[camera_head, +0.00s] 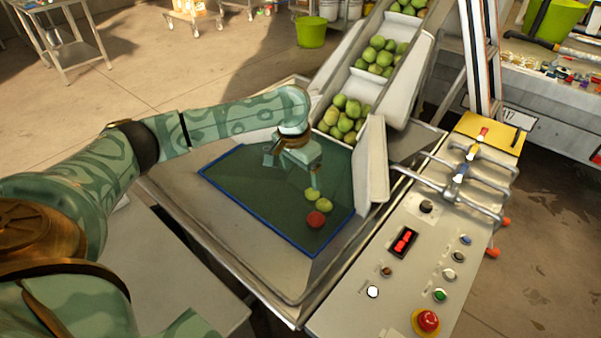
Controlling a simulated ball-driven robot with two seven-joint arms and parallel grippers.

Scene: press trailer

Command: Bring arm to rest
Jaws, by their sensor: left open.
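My left arm (215,128) comes in from the left and reaches out over the green mat with a blue edge (255,205). My left gripper (314,181) points down and is open above the mat, close to two green fruits (318,201). I cannot tell whether its fingers touch the nearer green fruit. A red fruit (316,219) lies on the mat just in front of the green ones. My right gripper is not in view.
A chute with several green fruits (346,118) rises behind the mat. A white flap (372,165) stands at the mat's right. A control panel (400,285) with buttons, a red display and metal levers (465,185) is at the right. The mat's left part is clear.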

